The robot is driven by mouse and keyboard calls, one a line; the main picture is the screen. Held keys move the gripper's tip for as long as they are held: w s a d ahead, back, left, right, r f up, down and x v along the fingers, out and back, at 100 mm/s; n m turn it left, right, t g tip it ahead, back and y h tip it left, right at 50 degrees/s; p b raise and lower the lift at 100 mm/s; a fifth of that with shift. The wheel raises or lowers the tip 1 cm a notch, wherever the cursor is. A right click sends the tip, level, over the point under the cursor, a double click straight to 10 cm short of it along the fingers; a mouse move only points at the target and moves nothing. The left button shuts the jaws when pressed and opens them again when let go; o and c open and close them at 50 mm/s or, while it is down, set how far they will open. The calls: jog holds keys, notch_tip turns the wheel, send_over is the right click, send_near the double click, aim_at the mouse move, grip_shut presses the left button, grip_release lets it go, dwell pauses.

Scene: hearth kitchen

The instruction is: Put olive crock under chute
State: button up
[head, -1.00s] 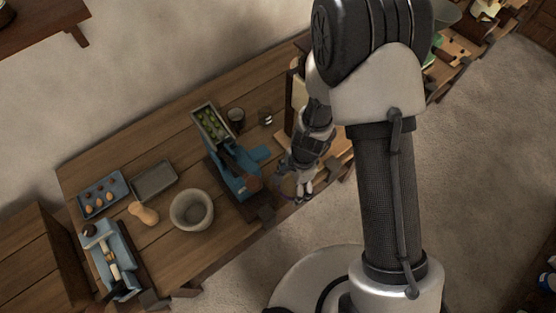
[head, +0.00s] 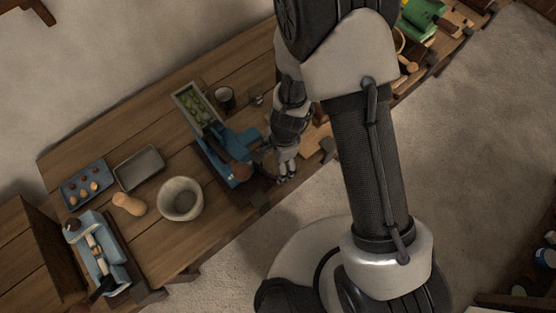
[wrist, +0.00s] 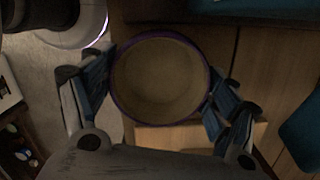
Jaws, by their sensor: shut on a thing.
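My gripper (wrist: 160,100) is shut on the olive crock (wrist: 160,78), a round open pot with a purple rim and a tan, empty-looking inside. Its two fingers sit at the left and right of the rim in the wrist view. In the head view my gripper (head: 286,170) is at the table's front edge, just right of a blue machine (head: 240,170). The crock is mostly hidden there. The machine has a tilted tray of green olives (head: 200,106) at its back. I cannot clearly make out its chute.
A pale stone bowl (head: 180,212), a grey tray (head: 139,168), a blue tray (head: 73,205) and a second blue device (head: 90,232) stand left on the table (head: 130,115). A dark cup (head: 225,100) is behind the machine. Open floor lies in front.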

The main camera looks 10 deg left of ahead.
jog(key=shift+f, duration=0.2)
jog(key=o, duration=1.3)
jog(key=r+p, duration=0.1)
jog(key=r, duration=0.1)
jog(key=r+p, duration=0.2)
jog(key=r, duration=0.1)
jog(key=r+p, duration=0.1)
jog(key=r, duration=0.2)
jog(key=shift+w+d, duration=0.3)
jog(key=shift+d, duration=0.1)
